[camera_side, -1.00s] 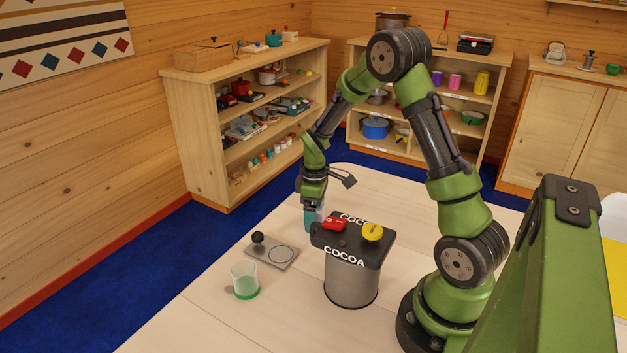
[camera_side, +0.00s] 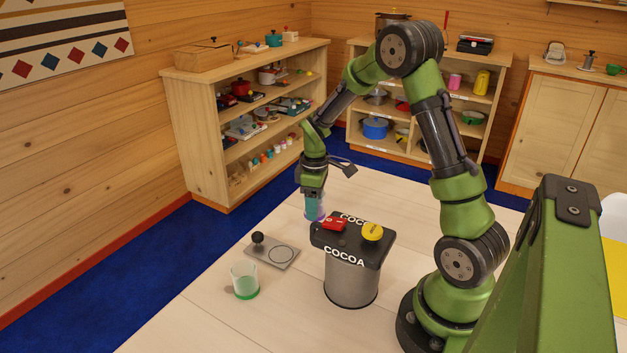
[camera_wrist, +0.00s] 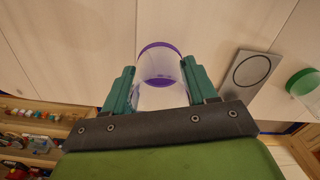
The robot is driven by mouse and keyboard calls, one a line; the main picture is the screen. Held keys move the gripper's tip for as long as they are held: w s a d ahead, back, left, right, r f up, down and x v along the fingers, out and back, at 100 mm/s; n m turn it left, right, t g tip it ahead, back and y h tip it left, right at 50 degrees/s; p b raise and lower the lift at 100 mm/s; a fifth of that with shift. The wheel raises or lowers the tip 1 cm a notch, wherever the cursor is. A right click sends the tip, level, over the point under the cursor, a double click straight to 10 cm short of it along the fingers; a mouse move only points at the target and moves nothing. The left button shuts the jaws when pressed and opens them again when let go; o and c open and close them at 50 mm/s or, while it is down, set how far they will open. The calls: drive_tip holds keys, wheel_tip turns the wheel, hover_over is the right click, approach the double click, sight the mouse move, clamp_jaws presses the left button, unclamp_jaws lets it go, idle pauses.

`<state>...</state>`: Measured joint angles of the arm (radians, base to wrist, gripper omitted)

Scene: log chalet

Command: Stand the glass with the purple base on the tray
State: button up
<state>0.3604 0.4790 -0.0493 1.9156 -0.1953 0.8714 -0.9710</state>
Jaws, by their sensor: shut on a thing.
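The clear glass with the purple base (camera_wrist: 160,66) is between the two teal fingers of my gripper (camera_wrist: 159,75) in the wrist view. In the side view my gripper (camera_side: 314,206) is shut on this glass (camera_side: 315,217), behind the cocoa machine. The glass looks close to upright; any gap under it is hard to tell. The tray (camera_side: 284,258) is a flat grey plate with a black knob and a ring outline, empty, to the left and nearer the side camera. It also shows in the wrist view (camera_wrist: 236,86), right of the glass.
A glass with a green base (camera_side: 245,282) stands in front of the tray; it also shows in the wrist view (camera_wrist: 303,83). The cocoa machine (camera_side: 350,277), with red and yellow parts on top, stands right of the tray. The pale table is otherwise clear nearby.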

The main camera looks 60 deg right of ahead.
drive_tip(key=r, duration=0.6)
drive_tip(key=shift+w+a+r, duration=0.15)
drive_tip(key=shift+a+r, duration=0.05)
drive_tip(key=shift+a, duration=0.05)
drive_tip(key=a+r, duration=0.2)
drive_tip(key=a, duration=1.2)
wheel_tip(320, 180, down, 10)
drive_tip(key=shift+w+d+f, duration=0.1)
drive_tip(key=shift+w, duration=0.05)
drive_tip(key=o, duration=1.1)
drive_tip(key=shift+f, duration=0.1)
